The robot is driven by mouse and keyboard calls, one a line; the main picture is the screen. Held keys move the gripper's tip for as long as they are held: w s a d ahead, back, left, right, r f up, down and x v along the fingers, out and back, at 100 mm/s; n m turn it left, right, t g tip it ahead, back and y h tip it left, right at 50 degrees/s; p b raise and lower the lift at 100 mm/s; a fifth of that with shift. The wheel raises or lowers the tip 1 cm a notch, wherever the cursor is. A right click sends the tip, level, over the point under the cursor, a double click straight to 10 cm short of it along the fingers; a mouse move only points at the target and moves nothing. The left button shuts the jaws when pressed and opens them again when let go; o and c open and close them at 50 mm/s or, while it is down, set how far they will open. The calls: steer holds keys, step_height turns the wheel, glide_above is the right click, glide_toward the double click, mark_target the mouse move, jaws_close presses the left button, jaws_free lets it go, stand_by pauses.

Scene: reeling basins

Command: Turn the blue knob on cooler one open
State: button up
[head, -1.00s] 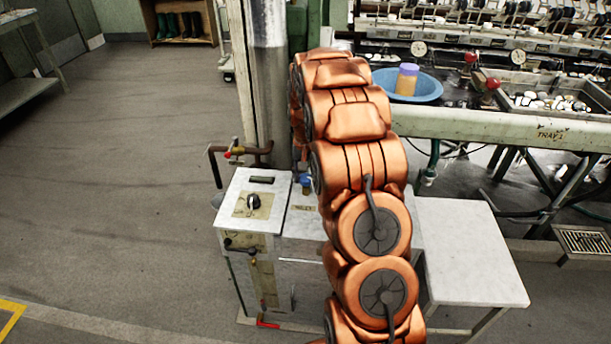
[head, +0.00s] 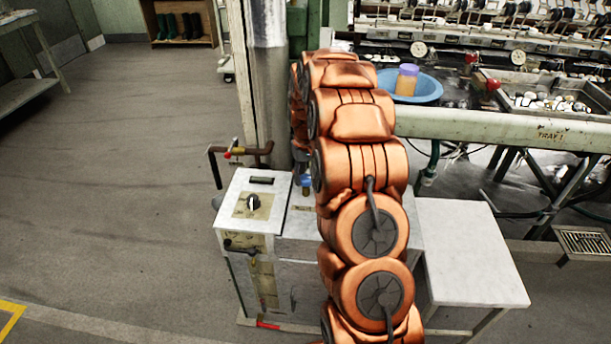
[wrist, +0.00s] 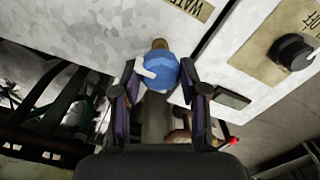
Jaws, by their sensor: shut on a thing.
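The blue knob (wrist: 162,74) is in the upper middle of the wrist view, beside a white cabinet top. A pale tab shows on its left side. In the head view the blue knob (head: 306,181) is a small patch just left of my arm. My gripper (wrist: 160,77) has one dark finger on each side of the knob and is shut on it. In the head view the arm hides most of the gripper. The white cabinet (head: 228,211) stands below the knob. I cannot read which cooler it is.
A black dial (wrist: 292,52) sits on the cabinet top; it also shows in the head view (head: 253,202). A brown pipe with a red lever (head: 236,151) and a steel post (head: 272,95) stand close behind. A white side table (head: 470,260) is at right. Floor at left is clear.

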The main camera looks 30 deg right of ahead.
mark_target(306, 177)
steer(key=o, duration=1.1)
steer(key=shift+o, duration=0.2)
step_height(306, 177, up, 12)
stand_by(0.4)
